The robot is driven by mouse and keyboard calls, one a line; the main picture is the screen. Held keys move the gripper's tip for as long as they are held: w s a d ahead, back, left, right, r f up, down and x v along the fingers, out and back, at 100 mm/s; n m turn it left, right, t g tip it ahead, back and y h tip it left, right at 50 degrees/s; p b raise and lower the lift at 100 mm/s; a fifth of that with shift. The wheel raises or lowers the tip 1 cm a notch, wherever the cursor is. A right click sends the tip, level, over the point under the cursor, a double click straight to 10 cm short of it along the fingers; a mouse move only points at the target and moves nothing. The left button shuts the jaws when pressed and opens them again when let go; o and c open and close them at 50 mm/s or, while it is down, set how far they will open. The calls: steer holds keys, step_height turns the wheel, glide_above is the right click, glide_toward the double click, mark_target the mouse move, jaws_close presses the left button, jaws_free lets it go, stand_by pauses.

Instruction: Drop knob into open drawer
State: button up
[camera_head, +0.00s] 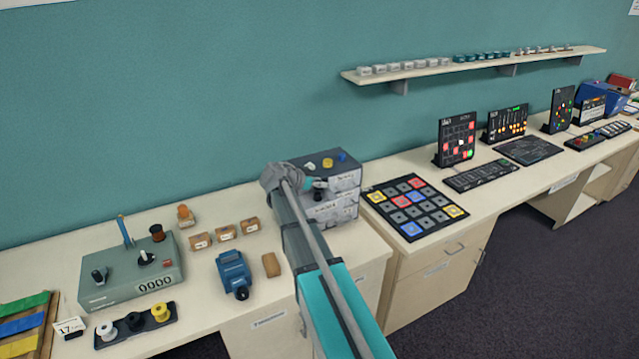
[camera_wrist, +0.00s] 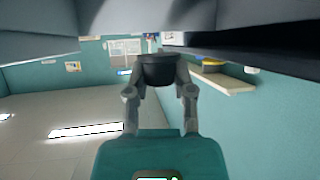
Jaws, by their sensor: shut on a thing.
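My gripper (camera_wrist: 158,82) is shut on a dark, round knob (camera_wrist: 158,68), which sits between the two fingertips in the wrist view. In the head view my gripper (camera_head: 284,178) is at the left side of a grey drawer unit (camera_head: 345,182) on the bench, and partly covers it. A small dark piece shows just right of the gripper, in front of the unit; I cannot tell whether it is the held knob.
Left are several small brown boxes (camera_head: 225,233), a blue device (camera_head: 233,274) and a grey-green counter box (camera_head: 130,277). A wall shelf (camera_head: 470,66) hangs behind.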

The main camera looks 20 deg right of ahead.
steer(key=shift+f, duration=0.25)
steer(key=o, duration=0.8)
steer(key=shift+r, duration=0.2)
